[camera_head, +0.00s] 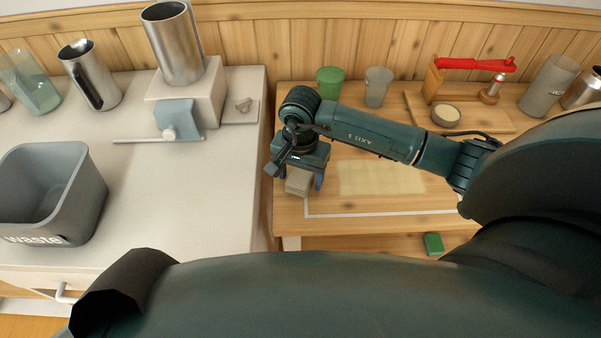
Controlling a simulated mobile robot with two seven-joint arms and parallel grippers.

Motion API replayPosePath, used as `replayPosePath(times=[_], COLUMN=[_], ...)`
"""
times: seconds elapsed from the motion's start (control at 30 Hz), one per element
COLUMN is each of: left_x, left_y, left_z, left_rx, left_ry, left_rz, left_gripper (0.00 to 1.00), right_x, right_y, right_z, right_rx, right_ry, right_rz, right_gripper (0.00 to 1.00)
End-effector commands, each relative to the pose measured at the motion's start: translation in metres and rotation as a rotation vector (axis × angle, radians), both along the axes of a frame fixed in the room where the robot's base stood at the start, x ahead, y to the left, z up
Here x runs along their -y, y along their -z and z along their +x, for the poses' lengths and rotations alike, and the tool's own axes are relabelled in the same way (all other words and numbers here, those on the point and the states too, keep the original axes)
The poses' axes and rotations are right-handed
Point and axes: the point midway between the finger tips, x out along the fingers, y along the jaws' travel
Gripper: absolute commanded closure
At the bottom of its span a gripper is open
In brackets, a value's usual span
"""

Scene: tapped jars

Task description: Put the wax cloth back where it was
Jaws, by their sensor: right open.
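A pale yellowish flat rectangle (382,178) lies on the wooden table; it may be the wax cloth, but I cannot tell for sure. My right gripper (299,184) points down over the left part of the same table, left of that rectangle. It is open, and a small beige block-like thing (298,181) shows between and in front of its fingers. I cannot tell whether the fingers touch it or whether it is a folded cloth. My right forearm passes above the table behind the pale rectangle. My left gripper does not show.
A white line (390,214) marks the wooden table's (350,230) front. Green (330,82) and grey (378,86) cups and a red-handled press (475,64) stand behind. A green block (433,243) lies low at the front. A waste bin (48,195) and steel cylinder (173,42) stand left.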

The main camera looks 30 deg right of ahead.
Motion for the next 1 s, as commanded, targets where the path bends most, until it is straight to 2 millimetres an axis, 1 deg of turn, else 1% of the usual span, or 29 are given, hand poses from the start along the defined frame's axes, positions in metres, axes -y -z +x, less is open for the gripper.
replayPosePath(times=[0.17, 0.4, 0.5, 0.6, 0.77, 1.0], left_x=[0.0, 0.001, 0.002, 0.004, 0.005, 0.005], left_y=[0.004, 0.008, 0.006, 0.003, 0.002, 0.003], left_z=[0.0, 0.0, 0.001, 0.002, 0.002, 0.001], left_rx=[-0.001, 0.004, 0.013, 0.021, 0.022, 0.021], left_ry=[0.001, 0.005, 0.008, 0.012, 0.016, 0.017], left_rz=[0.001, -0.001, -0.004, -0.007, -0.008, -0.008], left_gripper=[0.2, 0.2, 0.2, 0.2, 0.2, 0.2], right_x=[0.001, 0.0, 0.0, 0.0, 0.0, 0.0], right_y=[-0.028, -0.081, -0.099, -0.111, -0.12, -0.121], right_z=[0.001, 0.002, 0.001, 0.001, 0.0, 0.0], right_rx=[0.007, 0.006, 0.005, 0.003, 0.001, 0.0], right_ry=[-0.002, 0.0, -0.001, 0.001, 0.0, 0.001], right_rz=[-0.002, 0.0, -0.001, 0.0, 0.0, 0.0], right_gripper=[0.33, 0.33, 0.33, 0.33, 0.33, 0.33])
